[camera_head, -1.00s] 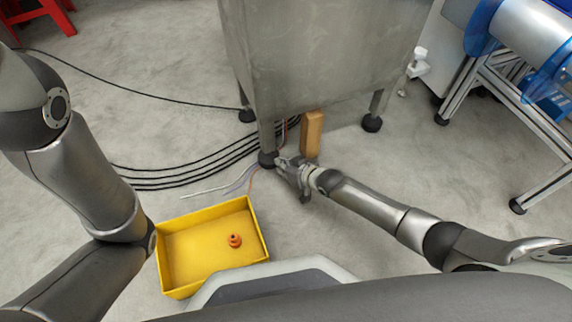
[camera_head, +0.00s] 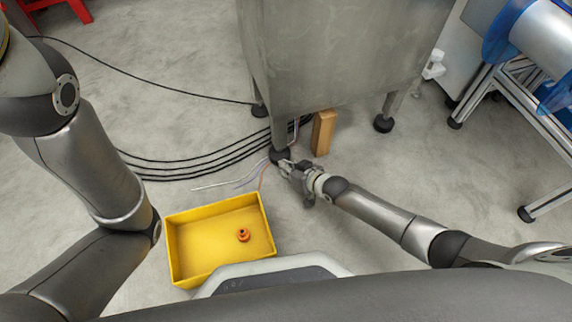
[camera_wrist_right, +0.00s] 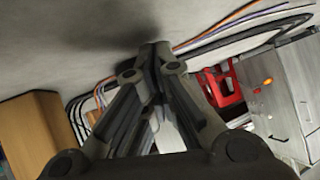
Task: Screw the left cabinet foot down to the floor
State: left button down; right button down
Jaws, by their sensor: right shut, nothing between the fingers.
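The grey metal cabinet (camera_head: 335,60) stands on legs with black round feet. Its left front foot (camera_head: 279,157) is on the floor, partly covered by my right gripper (camera_head: 285,166). The right gripper is low beside this foot, with its fingers shut and nothing between them. Whether the fingertips touch the foot cannot be told. In the right wrist view the shut fingertips (camera_wrist_right: 154,52) are close together over grey floor, and the foot cannot be made out. My left arm shows at the left, but its gripper is out of view.
A wooden block (camera_head: 323,133) stands right of the foot. Black cables (camera_head: 195,163) and thin wires run along the floor by it. A yellow bin (camera_head: 187,276) holding an orange part (camera_head: 243,235) lies in front. Another black foot (camera_head: 383,124) is farther right.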

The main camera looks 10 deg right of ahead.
jog(key=shift+d+f+b, duration=0.1)
jog(key=shift+d+b, duration=0.2)
jog(key=shift+d, duration=0.65)
jog(key=shift+w+d+b, duration=0.15)
jog(key=shift+d+b, duration=0.2)
jog(key=shift+d, duration=0.7)
jog(key=shift+w+a, duration=0.15)
jog(key=shift+w, duration=0.1)
jog(key=shift+w+a+b, duration=0.45)
jog(key=shift+w+b, duration=0.05)
jog(key=shift+w, duration=0.1)
